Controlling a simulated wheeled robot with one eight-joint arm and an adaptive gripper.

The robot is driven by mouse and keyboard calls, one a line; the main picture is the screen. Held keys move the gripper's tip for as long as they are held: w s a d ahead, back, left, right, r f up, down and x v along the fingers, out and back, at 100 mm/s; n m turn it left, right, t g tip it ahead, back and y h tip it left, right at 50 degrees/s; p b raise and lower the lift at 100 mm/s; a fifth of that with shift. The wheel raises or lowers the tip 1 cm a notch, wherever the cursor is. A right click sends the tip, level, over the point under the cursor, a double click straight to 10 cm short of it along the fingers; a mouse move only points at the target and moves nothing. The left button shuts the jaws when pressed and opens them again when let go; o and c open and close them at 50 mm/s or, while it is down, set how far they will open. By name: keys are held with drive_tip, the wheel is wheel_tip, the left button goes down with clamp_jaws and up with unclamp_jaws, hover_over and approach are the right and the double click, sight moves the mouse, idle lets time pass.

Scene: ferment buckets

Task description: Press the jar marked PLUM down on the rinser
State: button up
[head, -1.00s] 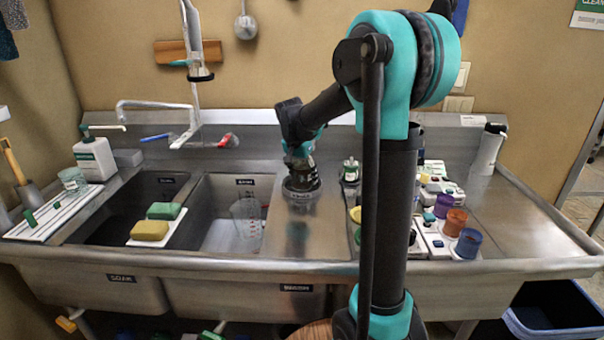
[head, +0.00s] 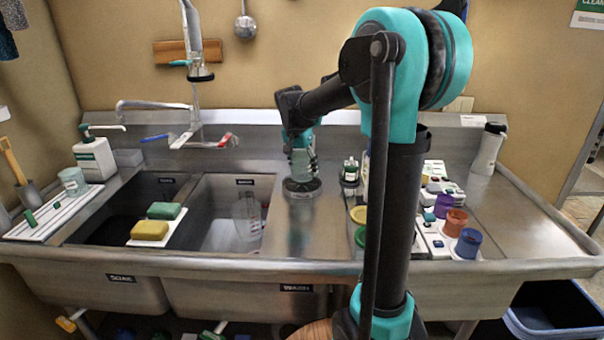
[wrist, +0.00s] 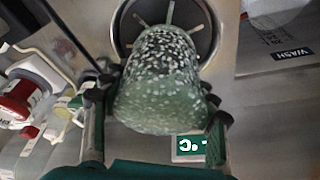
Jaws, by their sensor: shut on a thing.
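A pale green, see-through jar (wrist: 158,85) covered in white specks is held between the two fingers of my gripper (wrist: 155,108). No PLUM mark shows on its visible side. The rinser (wrist: 208,25), a dark round dish with pale spokes, lies just beyond the jar's far end. In the head view the jar (head: 302,164) is upright over the rinser (head: 302,188) on the steel counter, with my gripper (head: 300,150) around it. I cannot tell whether the jar touches the rinser.
The wash basin (head: 258,184) with a clear jug (head: 247,215) is left of the rinser.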

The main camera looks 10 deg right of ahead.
sight(304, 153)
drive_tip(key=shift+r, duration=2.3)
